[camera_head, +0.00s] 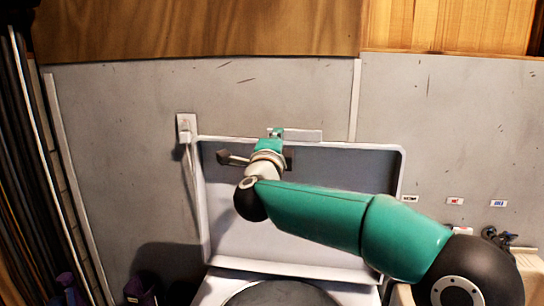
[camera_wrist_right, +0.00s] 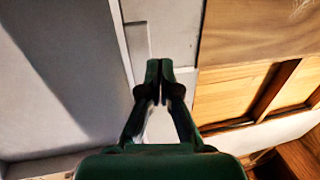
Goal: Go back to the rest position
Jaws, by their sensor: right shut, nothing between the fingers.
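My right arm reaches in from the lower right of the head view, green with black joints. Its gripper (camera_head: 277,132) is at the top edge of the raised grey lid (camera_head: 340,240) of a white top-loading machine (camera_head: 225,290). In the right wrist view the gripper (camera_wrist_right: 160,68) is seen from behind, its two dark fingers together with nothing between them. I cannot tell whether the fingertips touch the lid. My left gripper is not in view.
A wall outlet (camera_head: 186,127) with a cord is left of the lid. Wooden cabinets (camera_head: 200,28) hang above, also in the right wrist view (camera_wrist_right: 240,100). Long dark items (camera_head: 25,150) stand at the left. Dark purple objects (camera_head: 140,290) are at the lower left.

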